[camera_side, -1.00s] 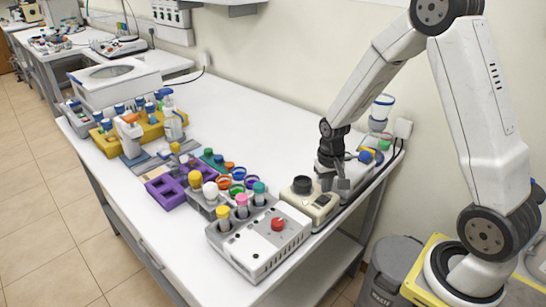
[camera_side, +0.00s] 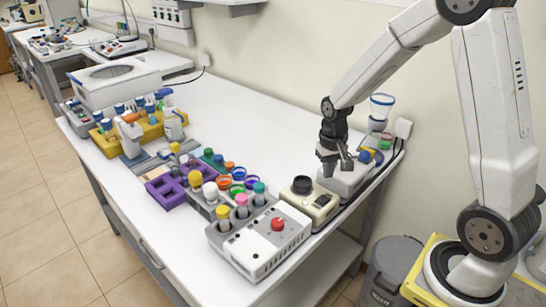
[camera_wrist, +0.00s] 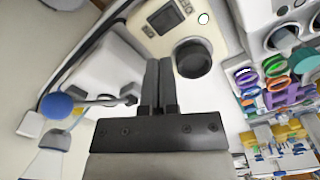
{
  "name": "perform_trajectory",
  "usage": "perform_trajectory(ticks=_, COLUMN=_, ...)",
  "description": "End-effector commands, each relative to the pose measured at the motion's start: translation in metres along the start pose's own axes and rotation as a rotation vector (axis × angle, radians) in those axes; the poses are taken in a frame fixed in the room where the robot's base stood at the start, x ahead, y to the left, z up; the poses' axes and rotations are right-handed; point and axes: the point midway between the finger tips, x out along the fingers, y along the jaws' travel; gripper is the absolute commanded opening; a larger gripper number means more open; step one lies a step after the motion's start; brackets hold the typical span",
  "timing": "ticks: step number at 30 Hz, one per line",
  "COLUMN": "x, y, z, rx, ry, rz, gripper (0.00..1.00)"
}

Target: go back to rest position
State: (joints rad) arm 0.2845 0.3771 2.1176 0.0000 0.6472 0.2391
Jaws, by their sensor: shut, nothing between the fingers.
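My gripper (camera_side: 335,167) is above the right end of the white bench, close to a small white device (camera_side: 350,176) and behind the cream device with a black round top (camera_side: 302,185). In the wrist view my gripper (camera_wrist: 158,65) has its two dark fingers side by side, shut and empty. The black round top (camera_wrist: 193,57) lies just right of the fingertips there. The white device with a blue knob (camera_wrist: 57,105) and a metal rod is on the left of that view.
A grey block with a red knob (camera_side: 277,224) and several capped tubes stands at the front. Purple racks (camera_side: 166,192) lie to its left. A blue-lidded flask (camera_side: 381,106) stands near the wall. The bench's back middle (camera_side: 260,120) is clear.

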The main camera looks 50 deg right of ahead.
Motion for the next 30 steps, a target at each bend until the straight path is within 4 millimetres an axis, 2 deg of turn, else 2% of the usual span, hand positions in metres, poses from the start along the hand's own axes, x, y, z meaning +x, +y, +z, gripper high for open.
perform_trajectory(ticks=9, x=-0.001, y=0.000, z=0.000, rx=-0.002, ry=0.001, rz=0.000, gripper=0.00)
perform_trajectory(ticks=14, x=-0.004, y=-0.006, z=0.008, rx=-0.038, ry=0.017, rz=-0.004, gripper=0.00)
perform_trajectory(ticks=20, x=-0.012, y=-0.024, z=0.036, rx=-0.167, ry=0.072, rz=-0.018, gripper=0.00)
perform_trajectory(ticks=30, x=-0.022, y=-0.050, z=0.102, rx=-0.450, ry=0.195, rz=-0.052, gripper=0.00)
